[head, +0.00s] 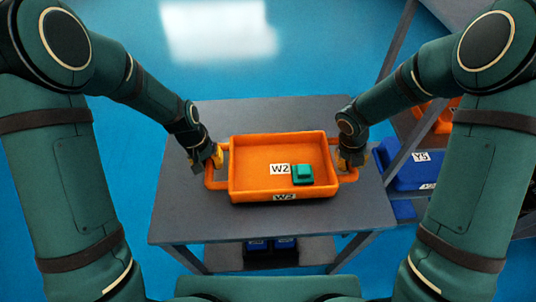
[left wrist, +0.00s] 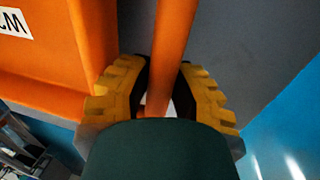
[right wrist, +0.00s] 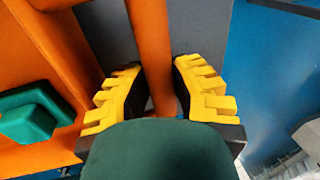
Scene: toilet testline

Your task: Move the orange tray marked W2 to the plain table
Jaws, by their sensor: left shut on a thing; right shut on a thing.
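The orange tray (head: 250,155) marked W2 is over the grey table (head: 180,215), with a green block (head: 303,174) inside it at the right. I cannot tell whether the tray rests on the table or hangs just above it. My left gripper (head: 216,157) is shut on the tray's left handle; the yellow fingers stand on both sides of the orange bar (left wrist: 172,50) in the left wrist view. My right gripper (head: 341,160) is shut on the right handle, and its bar (right wrist: 150,50) runs between the fingers in the right wrist view.
Blue bins (head: 405,172), one marked Y5, stand on a shelf rack at the right, close to my right arm. Dark blue boxes (head: 284,245) sit on the table's lower shelf. The tabletop is bare around the tray. Blue floor (head: 120,150) is open at the left and behind.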

